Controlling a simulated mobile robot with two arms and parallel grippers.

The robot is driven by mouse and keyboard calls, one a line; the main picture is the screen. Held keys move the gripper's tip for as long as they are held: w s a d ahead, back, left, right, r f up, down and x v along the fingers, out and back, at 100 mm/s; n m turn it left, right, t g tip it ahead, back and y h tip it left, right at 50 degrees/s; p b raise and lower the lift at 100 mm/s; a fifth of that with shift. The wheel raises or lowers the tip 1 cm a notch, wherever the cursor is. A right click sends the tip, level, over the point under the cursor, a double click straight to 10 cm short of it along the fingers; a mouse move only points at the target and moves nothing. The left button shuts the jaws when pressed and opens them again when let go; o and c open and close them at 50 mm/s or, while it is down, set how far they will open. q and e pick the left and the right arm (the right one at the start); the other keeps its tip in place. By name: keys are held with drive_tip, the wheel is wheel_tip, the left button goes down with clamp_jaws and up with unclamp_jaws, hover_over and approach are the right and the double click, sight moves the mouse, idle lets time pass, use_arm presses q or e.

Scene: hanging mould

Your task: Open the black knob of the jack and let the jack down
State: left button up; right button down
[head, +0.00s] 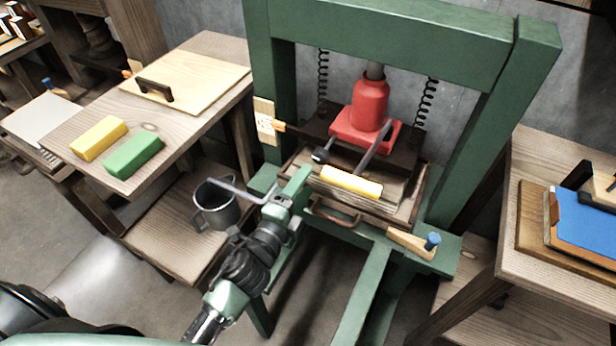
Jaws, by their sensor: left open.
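The red jack (369,104) stands upright on a dark plate inside the green press frame (265,75). Its metal ram reaches up towards the top beam. The black knob (320,156) sits on a short rod at the jack's front left. A grey lever (375,146) slants down from the jack's front. My left gripper (277,188) is open, in front of the press and to the lower left of the knob. It appears apart from the knob and holds nothing that I can see. My right gripper is out of view.
A yellow block (351,182) lies on the wooden mould in front of the jack. A wooden wedge with a blue peg (432,241) is at the right. A grey mug (215,206) stands on the low shelf beside my left arm. Tables flank the press.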

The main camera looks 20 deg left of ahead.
sight(326, 149)
use_arm(q)
drive_tip(key=n, duration=0.3)
drive_tip(key=w+n+p, duration=0.1)
drive_tip(key=n, duration=0.2)
drive_tip(key=r+n+p, duration=0.1)
drive_tip(key=n, duration=0.1)
drive_tip(key=shift+w+d+n+h, duration=0.25)
drive_tip(key=shift+d+n+h, duration=0.05)
drive_tip(key=shift+n, duration=0.1)
drive_tip(key=n, duration=0.4)
drive_tip(key=shift+w+r+p, duration=0.25)
drive_tip(key=shift+w+p, duration=0.05)
drive_tip(key=shift+w, duration=0.05)
drive_tip(key=n, duration=0.3)
drive_tip(key=shift+w+r+n, duration=0.2)
drive_tip(key=shift+w+n, duration=0.1)
drive_tip(key=shift+n, duration=0.1)
drive_tip(key=shift+w+d+n+p, duration=0.1)
drive_tip(key=shift+w+n+p, duration=0.2)
drive_tip(key=shift+w, duration=0.15)
drive_tip(key=x, duration=0.7)
drive_tip(key=shift+d, duration=0.1)
